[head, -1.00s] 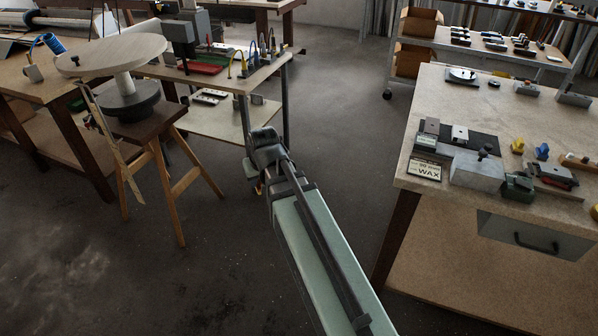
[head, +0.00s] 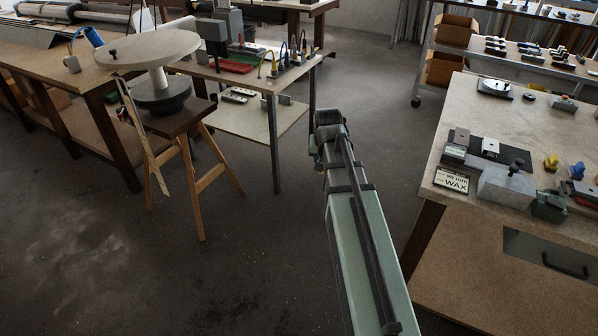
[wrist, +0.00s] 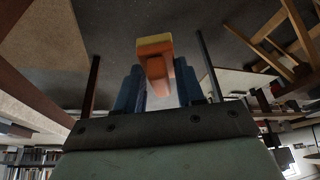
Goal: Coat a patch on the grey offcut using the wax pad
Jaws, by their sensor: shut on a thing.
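My gripper (wrist: 166,88) is shut on an orange block with a yellow edge (wrist: 155,48). This block appears to be the wax pad. It sticks out past the blue fingers, over the dark floor. In the head view my arm reaches forward over the open floor, left of the right-hand bench, and the held block hardly shows. On that bench, a pale grey piece (head: 490,147) lies on a dark mat, and a brownish grey piece (head: 461,136) lies beside it. I cannot tell for sure which is the grey offcut. A WAX sign (head: 452,181) stands near the bench's left front corner.
The right-hand bench (head: 461,108) also carries a grey block with a black knob (head: 505,187), a green tool (head: 548,205) and yellow and blue pieces. A round-topped stand (head: 150,50) and a trestle stand at left. Clear floor lies between.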

